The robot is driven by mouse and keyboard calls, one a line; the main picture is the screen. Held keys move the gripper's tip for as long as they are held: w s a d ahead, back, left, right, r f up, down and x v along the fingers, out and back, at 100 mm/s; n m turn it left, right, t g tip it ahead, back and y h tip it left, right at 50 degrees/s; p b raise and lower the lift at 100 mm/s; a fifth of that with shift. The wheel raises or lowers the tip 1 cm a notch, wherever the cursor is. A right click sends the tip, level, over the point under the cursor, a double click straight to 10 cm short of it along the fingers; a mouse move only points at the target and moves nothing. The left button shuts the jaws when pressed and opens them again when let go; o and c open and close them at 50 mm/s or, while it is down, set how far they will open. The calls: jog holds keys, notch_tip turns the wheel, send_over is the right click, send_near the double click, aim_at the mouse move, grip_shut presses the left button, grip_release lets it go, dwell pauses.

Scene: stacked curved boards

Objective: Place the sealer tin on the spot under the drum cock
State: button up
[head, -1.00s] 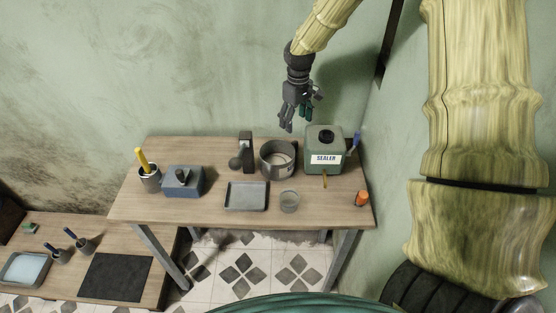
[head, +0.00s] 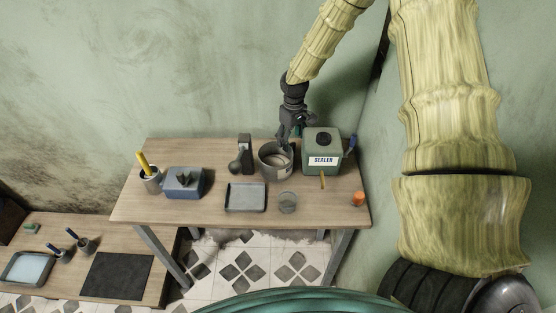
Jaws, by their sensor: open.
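The green drum (head: 323,140) with a white SEALER label stands at the back right of the table. A small yellow-brown cock (head: 322,183) shows at its front, low down. A wide grey open tin (head: 271,172) stands upright just left of the drum; I take it for the sealer tin, though no label is readable on it. My gripper (head: 289,143) is open and points down at the tin's back right rim. I cannot tell whether the fingers touch it. No marked spot is clear below the cock.
On the table (head: 220,212) are a small grey round cup (head: 288,203), a shallow tray (head: 246,198), a dark upright stand (head: 245,155), a blue box (head: 184,184), a yellow-handled pot (head: 150,182) and an orange item (head: 358,199). A lower bench (head: 170,270) stands left.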

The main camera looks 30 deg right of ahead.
jog(key=shift+f+p, duration=0.3)
jog(key=shift+f, duration=0.95)
grip_shut()
